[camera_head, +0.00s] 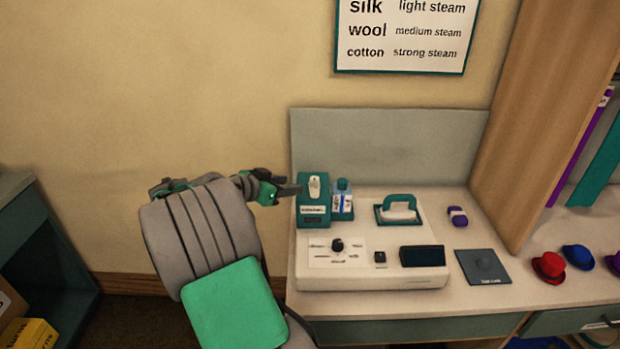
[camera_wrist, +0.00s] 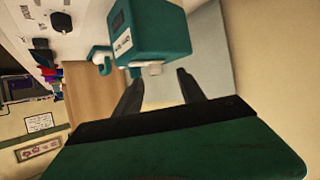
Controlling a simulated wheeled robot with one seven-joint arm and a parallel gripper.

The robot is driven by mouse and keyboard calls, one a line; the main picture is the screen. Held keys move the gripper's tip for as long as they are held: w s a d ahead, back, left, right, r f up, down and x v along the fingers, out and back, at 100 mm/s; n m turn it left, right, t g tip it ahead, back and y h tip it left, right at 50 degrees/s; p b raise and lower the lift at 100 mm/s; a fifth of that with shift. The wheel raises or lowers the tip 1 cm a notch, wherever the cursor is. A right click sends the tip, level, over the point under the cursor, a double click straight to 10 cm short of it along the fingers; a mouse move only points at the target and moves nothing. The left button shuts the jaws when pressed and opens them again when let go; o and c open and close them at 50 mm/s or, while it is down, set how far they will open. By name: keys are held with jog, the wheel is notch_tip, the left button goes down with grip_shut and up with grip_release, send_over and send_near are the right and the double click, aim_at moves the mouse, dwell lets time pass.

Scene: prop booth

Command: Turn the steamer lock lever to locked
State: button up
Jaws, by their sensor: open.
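The steamer (camera_head: 370,262) is a pale console on the counter with a teal box (camera_head: 313,217) at its back left. A cream lever-like piece (camera_head: 315,184) stands upright on the box; I cannot tell which end is locked. In the wrist view the teal box (camera_wrist: 165,32) is ahead, with a small pale piece (camera_wrist: 152,69) at its edge, between the fingertips in the picture. My gripper (camera_head: 293,190) is just left of the box's upper part. It is open and empty, its dark fingers apart in the wrist view (camera_wrist: 160,78). Contact cannot be told.
A blue-and-white bottle (camera_head: 342,200) stands right beside the teal box. A teal-handled iron (camera_head: 398,209), a black knob (camera_head: 337,244) and a dark display (camera_head: 422,256) are on the console. A purple item (camera_head: 457,216) and small hats (camera_head: 549,267) lie to the right. A low back panel (camera_head: 390,145) stands behind.

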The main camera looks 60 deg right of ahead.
aim_at(312, 180)
jog(key=shift+s+d+r+m+g, duration=0.1)
jog(key=shift+s+d+m+g, duration=0.1)
jog(key=shift+s+d, duration=0.35)
jog(key=shift+s+d+m+g, duration=0.2)
jog(key=shift+s+d, duration=0.15)
jog(key=shift+d, duration=0.3)
jog(key=shift+h, duration=0.3)
jog(key=p+x, duration=0.1)
jog(key=x, duration=0.5)
jog(key=shift+w+f, duration=0.15)
jog(key=shift+f, duration=0.05)
jog(key=shift+c, duration=0.4)
grip_shut()
